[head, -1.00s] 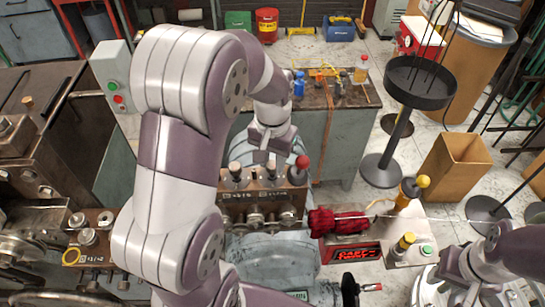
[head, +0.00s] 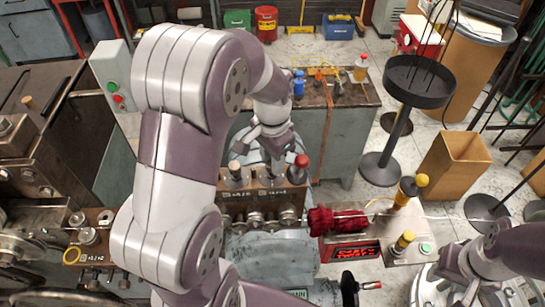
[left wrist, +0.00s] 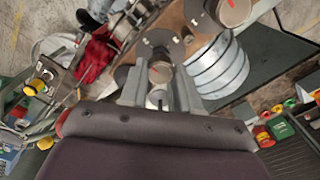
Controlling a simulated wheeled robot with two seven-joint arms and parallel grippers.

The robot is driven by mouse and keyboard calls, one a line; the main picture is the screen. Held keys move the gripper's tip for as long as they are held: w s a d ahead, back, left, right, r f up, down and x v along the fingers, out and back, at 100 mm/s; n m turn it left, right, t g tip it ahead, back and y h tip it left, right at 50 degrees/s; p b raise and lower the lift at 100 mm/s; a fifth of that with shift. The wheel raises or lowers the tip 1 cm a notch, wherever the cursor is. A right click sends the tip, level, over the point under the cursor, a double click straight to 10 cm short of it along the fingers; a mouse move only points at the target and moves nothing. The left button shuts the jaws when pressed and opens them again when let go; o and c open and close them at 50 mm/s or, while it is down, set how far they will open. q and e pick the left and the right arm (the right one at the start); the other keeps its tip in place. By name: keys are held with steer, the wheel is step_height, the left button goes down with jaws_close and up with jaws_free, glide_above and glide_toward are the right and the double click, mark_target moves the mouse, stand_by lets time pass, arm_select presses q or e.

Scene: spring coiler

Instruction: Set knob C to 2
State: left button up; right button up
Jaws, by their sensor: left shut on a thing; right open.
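A brown control panel (head: 230,194) with upright knobs stands in the middle of the head view. My left gripper (head: 273,158) reaches down over the panel between these two. In the left wrist view its fingers (left wrist: 159,92) close on both sides of a round knob (left wrist: 160,72) with a reddish mark. Another round knob (left wrist: 234,10) with a red line shows beyond. The letters and dial numbers are too small to read. My right gripper (head: 462,268) is at the lower right, apart from the panel.
A red-cloth-wrapped item (head: 335,219) and a box with a red lit display (head: 352,252) are right of the panel. A yellow-topped post (head: 405,240) stands further right. A workbench (head: 335,105) with bottles is behind. A black round tray stand (head: 420,85) is at the right.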

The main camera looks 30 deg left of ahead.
arm_select(q)
steer(key=shift+w+r, duration=0.1)
steer(key=shift+r, duration=0.05)
steer(key=o, duration=0.8)
steer(key=shift+o, duration=1.3)
steer(key=shift+r, duration=0.3)
step_height(320, 180, up, 4)
steer(key=shift+r, duration=0.2)
step_height(320, 180, up, 8)
steer(key=p, duration=0.6)
steer(key=shift+f+p, duration=0.2)
steer(key=shift+p, duration=0.15)
